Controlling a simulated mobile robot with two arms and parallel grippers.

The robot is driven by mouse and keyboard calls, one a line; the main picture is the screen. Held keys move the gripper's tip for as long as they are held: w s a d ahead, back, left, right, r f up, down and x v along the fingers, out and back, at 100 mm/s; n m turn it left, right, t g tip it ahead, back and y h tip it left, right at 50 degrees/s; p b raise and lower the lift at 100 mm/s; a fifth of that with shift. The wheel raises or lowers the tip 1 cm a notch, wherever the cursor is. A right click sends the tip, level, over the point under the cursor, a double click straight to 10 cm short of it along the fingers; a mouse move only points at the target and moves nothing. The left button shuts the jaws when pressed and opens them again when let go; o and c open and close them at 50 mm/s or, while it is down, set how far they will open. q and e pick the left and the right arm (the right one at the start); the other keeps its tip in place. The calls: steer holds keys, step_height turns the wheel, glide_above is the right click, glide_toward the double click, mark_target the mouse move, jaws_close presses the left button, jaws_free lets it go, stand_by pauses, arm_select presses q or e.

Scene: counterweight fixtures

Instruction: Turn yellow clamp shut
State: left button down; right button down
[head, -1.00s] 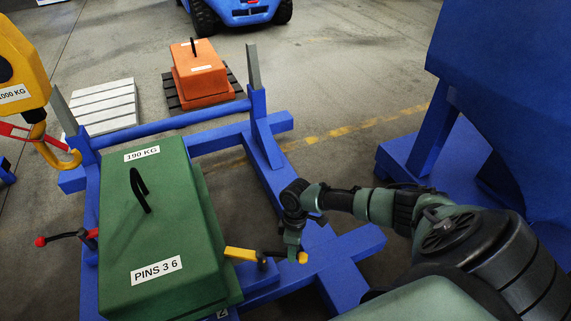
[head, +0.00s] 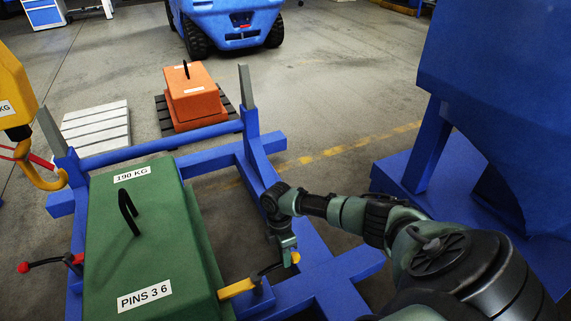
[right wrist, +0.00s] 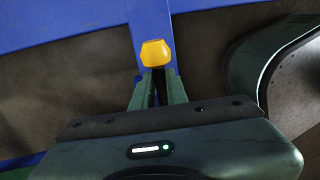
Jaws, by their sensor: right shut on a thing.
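The yellow clamp (head: 237,289) sits on the blue frame at the right side of the green weight, its yellow bar reaching to the weight's edge. Its dark lever slants up and right to a yellow knob (head: 295,258). My right gripper (head: 287,246) is shut on the lever just by the knob. In the right wrist view the yellow knob (right wrist: 156,53) sticks out past the closed fingers of the right gripper (right wrist: 157,88). The green weight (head: 150,230), marked 190 KG and PINS 3 6, rests in the blue frame (head: 270,160). My left gripper is out of view.
A red-knobbed lever (head: 24,267) is on the weight's left side. A yellow hoist hook (head: 45,178) hangs at the left. An orange weight (head: 192,97) stands on a dark pallet behind. A big blue structure (head: 500,90) stands at the right. Floor between is clear.

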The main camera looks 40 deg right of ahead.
steer(key=shift+w, duration=0.15)
steer(key=c, duration=1.4)
jaws_free()
steer(key=shift+r, duration=0.1)
